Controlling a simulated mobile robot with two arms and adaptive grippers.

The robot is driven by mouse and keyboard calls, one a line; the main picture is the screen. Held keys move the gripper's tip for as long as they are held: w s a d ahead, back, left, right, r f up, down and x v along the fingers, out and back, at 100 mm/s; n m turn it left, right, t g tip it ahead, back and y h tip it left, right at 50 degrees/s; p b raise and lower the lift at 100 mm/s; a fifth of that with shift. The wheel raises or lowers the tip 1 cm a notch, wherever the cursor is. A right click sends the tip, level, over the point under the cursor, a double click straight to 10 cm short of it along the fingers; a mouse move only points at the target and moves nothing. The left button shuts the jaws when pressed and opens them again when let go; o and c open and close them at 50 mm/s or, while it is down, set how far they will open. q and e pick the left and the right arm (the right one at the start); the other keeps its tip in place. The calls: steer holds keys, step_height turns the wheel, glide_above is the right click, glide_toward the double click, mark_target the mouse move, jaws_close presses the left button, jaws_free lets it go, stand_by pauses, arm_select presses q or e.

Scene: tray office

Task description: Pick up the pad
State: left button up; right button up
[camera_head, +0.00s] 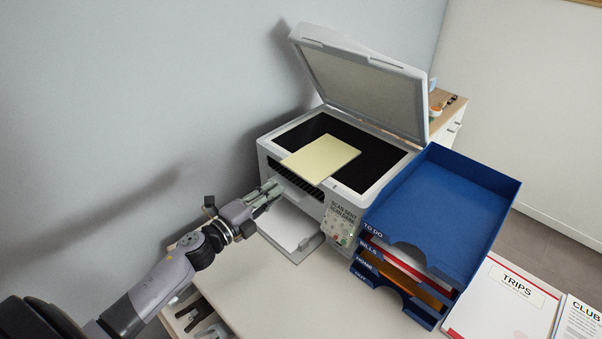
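The pad (321,158) is a pale yellow rectangle. It lies on the dark glass of the open scanner (375,158), and its near corner reaches over the scanner's front edge. My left gripper (272,190) is in front of the scanner, below and left of the pad and apart from it. Its fingers are small and seen at a slant, so I cannot tell whether they are open or shut. No pad is in it. My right gripper is not in view.
The scanner lid (362,84) stands raised at the back. White paper lies in the output tray (297,257) below. A blue tray stack (462,205) stands close on the right. A TRIPS folder (497,308) lies beyond it. The desk (300,300) in front is clear.

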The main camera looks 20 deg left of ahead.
arm_select(q)
steer(key=shift+x, duration=4.6)
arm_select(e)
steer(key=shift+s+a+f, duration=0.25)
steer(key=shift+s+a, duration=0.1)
arm_select(q)
steer(key=shift+c, duration=1)
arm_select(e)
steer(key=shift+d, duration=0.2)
arm_select(q)
steer(key=shift+c, duration=1.3)
steer(key=shift+s+f, duration=0.1)
steer(key=shift+f, duration=0.15)
jaws_close()
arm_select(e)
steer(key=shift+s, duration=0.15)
